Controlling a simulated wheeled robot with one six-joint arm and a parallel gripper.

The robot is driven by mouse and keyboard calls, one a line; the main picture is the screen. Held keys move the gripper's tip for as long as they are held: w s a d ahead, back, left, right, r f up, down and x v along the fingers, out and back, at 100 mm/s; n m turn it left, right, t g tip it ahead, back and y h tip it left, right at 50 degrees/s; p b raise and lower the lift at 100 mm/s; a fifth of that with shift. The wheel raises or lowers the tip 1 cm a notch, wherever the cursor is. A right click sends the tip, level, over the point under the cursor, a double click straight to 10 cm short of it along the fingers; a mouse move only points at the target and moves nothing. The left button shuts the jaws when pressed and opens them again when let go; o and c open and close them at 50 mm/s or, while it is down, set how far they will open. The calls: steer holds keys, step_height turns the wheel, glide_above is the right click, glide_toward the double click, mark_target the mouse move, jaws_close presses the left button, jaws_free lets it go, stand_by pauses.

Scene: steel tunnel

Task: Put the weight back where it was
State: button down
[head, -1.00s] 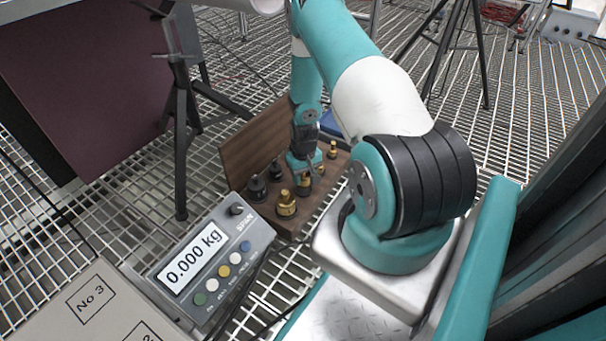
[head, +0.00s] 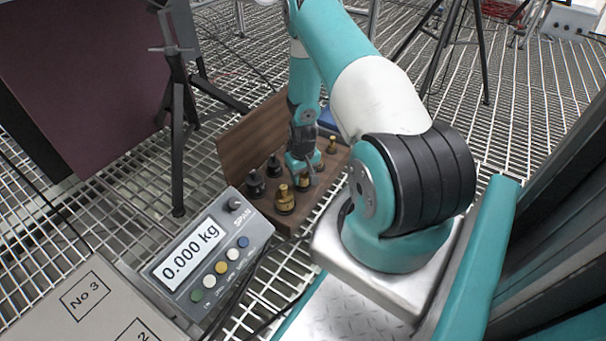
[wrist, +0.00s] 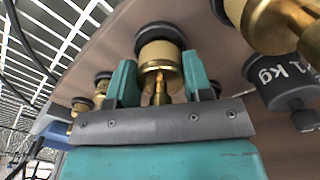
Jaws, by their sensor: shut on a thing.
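My gripper (head: 303,172) is over the open wooden weight case (head: 250,140). In the wrist view, the two teal fingers of my gripper (wrist: 161,80) are shut on a brass weight (wrist: 160,55). The far end of this weight meets a dark round ring at the case surface; I cannot tell whether it is fully seated. In the head view my gripper partly hides it. The scale (head: 236,230) stands in front of the case and its display reads 0.000 kg.
Close around are a brass weight (head: 285,199), black weights (head: 255,184) and a small brass weight (head: 332,146). In the wrist view, a large brass weight (wrist: 258,22) and a dark 1 kg weight (wrist: 280,88) are right of my gripper. A tripod (head: 178,120) stands left.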

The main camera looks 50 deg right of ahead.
steer(key=shift+f, duration=0.25)
steer(key=shift+c, duration=2.3)
jaws_free()
step_height(320, 180, up, 18)
steer(key=p, duration=0.9)
steer(key=shift+f, duration=0.25)
